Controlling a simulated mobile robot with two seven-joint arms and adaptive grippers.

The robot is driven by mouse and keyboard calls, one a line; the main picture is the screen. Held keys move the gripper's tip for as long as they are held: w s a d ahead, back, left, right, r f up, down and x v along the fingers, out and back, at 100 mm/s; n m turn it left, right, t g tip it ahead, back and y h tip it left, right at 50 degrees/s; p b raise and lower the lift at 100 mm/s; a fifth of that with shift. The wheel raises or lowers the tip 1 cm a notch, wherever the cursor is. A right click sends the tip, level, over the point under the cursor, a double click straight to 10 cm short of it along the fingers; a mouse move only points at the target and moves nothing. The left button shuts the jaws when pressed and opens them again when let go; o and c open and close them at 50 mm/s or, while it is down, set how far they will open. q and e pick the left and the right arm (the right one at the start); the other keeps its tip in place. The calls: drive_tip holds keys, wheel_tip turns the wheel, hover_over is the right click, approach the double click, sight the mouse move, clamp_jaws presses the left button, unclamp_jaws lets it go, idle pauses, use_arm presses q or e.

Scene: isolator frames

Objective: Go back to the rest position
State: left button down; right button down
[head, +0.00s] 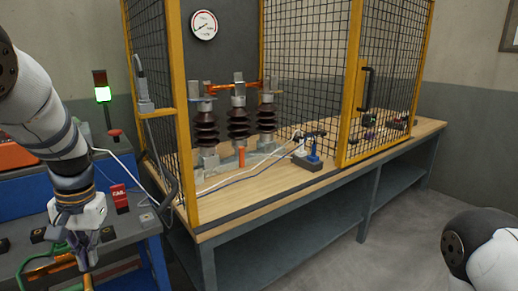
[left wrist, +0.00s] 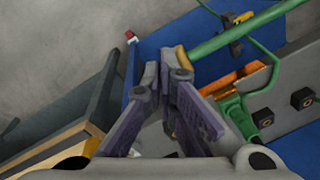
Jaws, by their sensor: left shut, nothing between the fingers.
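My left gripper (head: 86,262) hangs fingers-down at the lower left of the head view, over the blue bench at the left. In the left wrist view its fingers (left wrist: 172,72) are together at the tips with nothing between them. Below and beside them show a green bar (left wrist: 238,30) and an orange part (left wrist: 238,82) on the blue surface. I cannot tell whether the fingers touch anything. Of my right arm only a white link shows at the lower right of the head view; its gripper is out of view.
A yellow-framed mesh cage (head: 186,120) stands on a wooden-topped table (head: 250,192) with brown insulators (head: 238,122) inside. Grey floor (head: 390,235) lies clear in front right.

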use_arm(q)
drive_tip(key=s+d+f+m+g, duration=0.1)
drive_tip(key=s+d+f, duration=0.3)
drive_tip(key=s+f, duration=0.65)
drive_tip(key=s+d+f, duration=0.3)
drive_tip(key=s+f, duration=0.6)
drive_tip(key=f, duration=0.3)
drive_tip(key=s+d, duration=0.4)
drive_tip(key=s, duration=0.3)
drive_tip(key=s+d+f+h, duration=0.1)
drive_tip(key=s+d, duration=0.3)
drive_tip(key=s, duration=0.4)
drive_tip(key=shift+s+f+m+h, duration=0.2)
drive_tip(key=shift+f+m+h, duration=0.1)
drive_tip(key=shift+m, duration=0.1)
